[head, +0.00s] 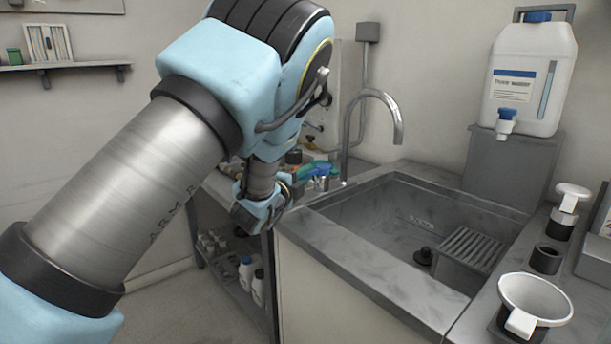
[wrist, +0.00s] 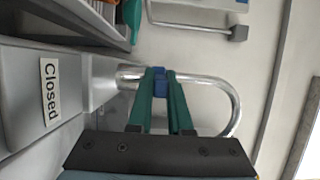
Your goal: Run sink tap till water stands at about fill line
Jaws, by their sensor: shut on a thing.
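The sink (head: 450,215) is a grey basin at the middle right in the head view. Its curved metal tap (head: 385,98) stands at the back left, with no stream visible below its spout. A faint mark on the far inner wall is too small to read, and I see no clear standing water. My gripper (wrist: 161,92) has its green fingers shut on a small blue piece (wrist: 160,80), seemingly the tap handle, at the spout's base in the wrist view.
A grey slotted stand (head: 470,248) and a dark round drain part (head: 423,256) are in the basin. A white water container (head: 530,75) stands behind. A white funnel-like cup (head: 535,298) is at front right. A "Closed" label (wrist: 50,92) shows in the wrist view.

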